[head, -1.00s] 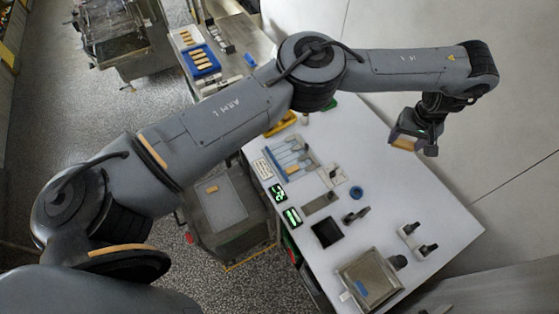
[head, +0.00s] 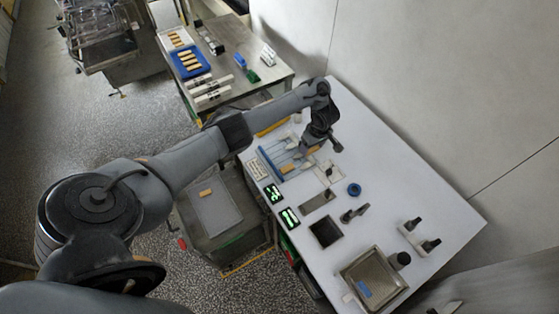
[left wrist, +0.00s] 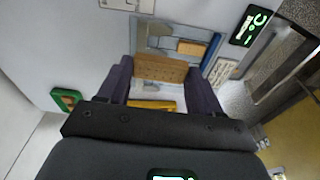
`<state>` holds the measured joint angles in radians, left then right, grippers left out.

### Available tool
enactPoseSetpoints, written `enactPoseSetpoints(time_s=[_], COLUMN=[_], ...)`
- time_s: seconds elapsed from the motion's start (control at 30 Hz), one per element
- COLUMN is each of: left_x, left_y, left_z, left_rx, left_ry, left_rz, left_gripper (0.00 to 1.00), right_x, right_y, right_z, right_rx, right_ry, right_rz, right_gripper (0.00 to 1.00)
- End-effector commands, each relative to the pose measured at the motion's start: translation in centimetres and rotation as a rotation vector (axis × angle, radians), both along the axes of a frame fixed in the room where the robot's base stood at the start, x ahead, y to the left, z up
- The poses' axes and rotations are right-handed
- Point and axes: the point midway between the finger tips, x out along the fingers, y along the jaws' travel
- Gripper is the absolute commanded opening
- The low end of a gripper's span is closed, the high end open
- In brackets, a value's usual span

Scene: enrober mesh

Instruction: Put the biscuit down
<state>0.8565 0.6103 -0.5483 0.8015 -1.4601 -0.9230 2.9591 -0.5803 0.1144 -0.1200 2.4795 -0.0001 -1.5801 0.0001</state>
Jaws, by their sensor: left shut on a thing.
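My left gripper (head: 306,149) is shut on a tan biscuit (left wrist: 160,68), gripped at its two ends between dark fingers in the left wrist view. In the head view the held biscuit (head: 314,149) shows beside the fingers, at the far end of the grey rack with a blue edge bar (head: 267,164). I cannot tell whether it touches the rack. A second biscuit (head: 287,168) lies on the rack nearer the display, and it also shows in the left wrist view (left wrist: 191,47). My right gripper is not in view.
A blue tray (head: 177,70) with several biscuits stands on the back table. On the white bench are a blue ring (head: 354,189), a dark square recess (head: 325,232), a metal pan (head: 375,280) and lit displays (head: 290,217).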

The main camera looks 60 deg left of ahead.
Motion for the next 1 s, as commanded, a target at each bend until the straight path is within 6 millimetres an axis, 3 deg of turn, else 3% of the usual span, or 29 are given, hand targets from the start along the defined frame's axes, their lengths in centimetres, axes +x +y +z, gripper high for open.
enactPoseSetpoints(time_s=[0.27,0.7,1.0], left_x=[-1.7,-6.4,-7.5], left_y=[2.4,9.0,10.6], left_z=[-1.7,-6.8,-7.6], left_rx=[0.002,0.002,0.000], left_ry=[0.001,0.001,-0.001], left_rz=[0.030,0.029,0.027], left_gripper=[0.48,0.48,0.48], right_x=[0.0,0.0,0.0], right_y=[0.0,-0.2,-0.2], right_z=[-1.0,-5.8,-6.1], right_rx=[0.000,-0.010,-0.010], right_ry=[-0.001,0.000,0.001], right_rz=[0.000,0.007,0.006], right_gripper=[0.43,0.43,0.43])
